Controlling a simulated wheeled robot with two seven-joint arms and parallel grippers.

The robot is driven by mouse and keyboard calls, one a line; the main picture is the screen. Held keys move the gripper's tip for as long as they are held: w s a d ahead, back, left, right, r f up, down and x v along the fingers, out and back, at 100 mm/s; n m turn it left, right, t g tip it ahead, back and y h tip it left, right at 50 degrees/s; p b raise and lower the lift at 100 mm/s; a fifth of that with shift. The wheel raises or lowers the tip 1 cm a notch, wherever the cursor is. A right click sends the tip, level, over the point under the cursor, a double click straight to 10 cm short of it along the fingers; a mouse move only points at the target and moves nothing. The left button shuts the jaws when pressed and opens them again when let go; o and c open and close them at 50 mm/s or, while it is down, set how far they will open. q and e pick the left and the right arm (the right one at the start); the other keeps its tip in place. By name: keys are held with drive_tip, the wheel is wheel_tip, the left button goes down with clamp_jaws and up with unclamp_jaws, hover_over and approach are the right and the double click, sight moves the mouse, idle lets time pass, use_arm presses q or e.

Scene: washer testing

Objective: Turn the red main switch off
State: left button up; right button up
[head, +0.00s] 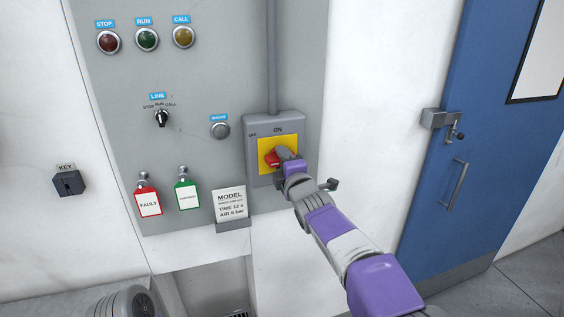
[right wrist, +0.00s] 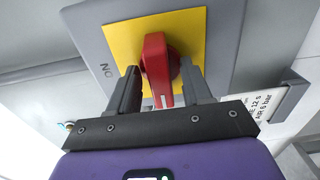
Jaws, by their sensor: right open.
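The red main switch (head: 271,158) is a rotary handle on a yellow plate (head: 264,145), set in a grey box (head: 292,123) marked OFF at the upper left and ON at the top. My right gripper (head: 281,155) is at the handle and hides part of it. In the right wrist view, the red switch (right wrist: 157,62) stands between the two open fingers of my right gripper (right wrist: 160,74), with a small gap visible on the left side. My left gripper is out of view.
A MODEL card (head: 230,205) stands close below and left of the switch box. Green (head: 187,196) and red FAULT (head: 148,203) tags hang further left. The LINE selector (head: 161,118) is on the same panel. A blue door (head: 480,150) is at the right.

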drive_tip(key=b+v, duration=0.1)
drive_tip(key=v, duration=0.6)
drive_tip(key=shift+w, duration=0.1)
drive_tip(key=d+f+m+g+h, duration=0.1)
drive_tip(key=d+f+m+g, duration=0.15)
drive_tip(key=f, duration=1.05)
drive_tip(key=d+f+m+g+h, duration=0.2)
drive_tip(key=f+m+g, duration=0.15)
drive_tip(key=f, duration=0.85)
drive_tip(key=s+d+f+m+g, duration=0.2)
drive_tip(key=s+f+m, duration=0.1)
drive_tip(key=f, duration=0.6)
drive_tip(key=s+d+f+m+g, duration=0.1)
drive_tip(key=s+d+f+m, duration=0.2)
drive_tip(key=f, duration=0.6)
drive_tip(key=s+f+m+g, duration=0.4)
drive_tip(key=s+f+m, duration=0.2)
drive_tip(key=s+f, duration=0.75)
drive_tip(key=s+a+f+m+g, duration=0.1)
drive_tip(key=s+m, duration=0.2)
drive_tip(key=s, duration=0.4)
drive_tip(key=s+a+f+m+g+y, duration=0.1)
drive_tip(key=s+f+m+g, duration=0.1)
drive_tip(key=s, duration=0.5)
drive_tip(key=shift+m+g+y, duration=0.3)
drive_tip(key=shift+m, duration=0.4)
drive_tip(key=shift+a+f, duration=0.1)
